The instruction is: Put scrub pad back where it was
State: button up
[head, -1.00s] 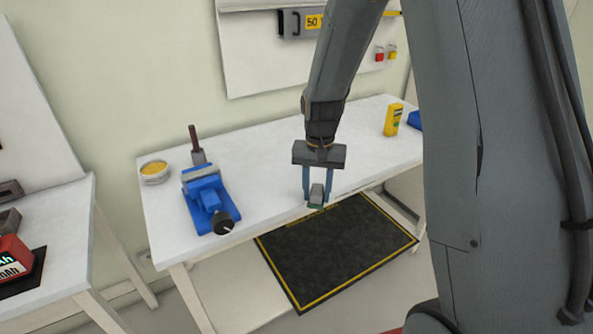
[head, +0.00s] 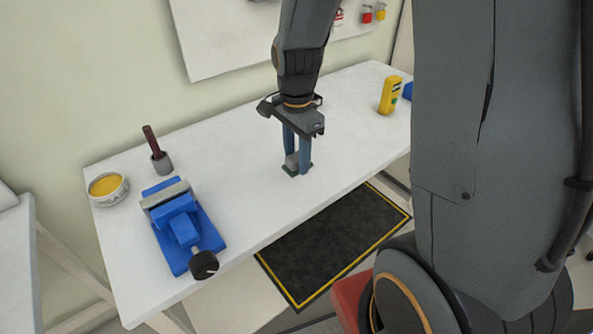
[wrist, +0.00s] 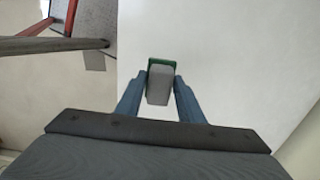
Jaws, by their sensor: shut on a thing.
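The scrub pad (head: 291,160) is a small grey block with a green underside. My gripper (head: 297,168) is shut on it, with the two blue fingers on either side, over the middle of the white workbench (head: 343,130). In the wrist view the pad (wrist: 159,86) sits between the fingertips (wrist: 160,88), its green face at the far side. In the head view the pad is at or just above the bench top; I cannot tell whether it touches.
A yellow container (head: 390,95) stands at the right. The bench around my gripper is clear. A black mat (head: 335,245) lies on the floor.

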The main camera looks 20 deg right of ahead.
aim_at(297, 183)
jog(key=shift+f+p, duration=0.4)
jog(key=shift+f, duration=2.25)
jog(key=shift+f, duration=0.15)
jog(key=o, duration=1)
notch_tip(297, 183, up, 12)
jog(key=shift+r+b, duration=0.1)
jog(key=shift+b, duration=1)
jog(key=s+f+n+t, duration=0.1)
jog(key=s+f+n, duration=0.3)
jog(key=s+n, duration=0.5)
jog(key=shift+s+n, duration=0.2)
jog(key=shift+n, duration=2.6)
jog(key=shift+d+f, duration=0.1)
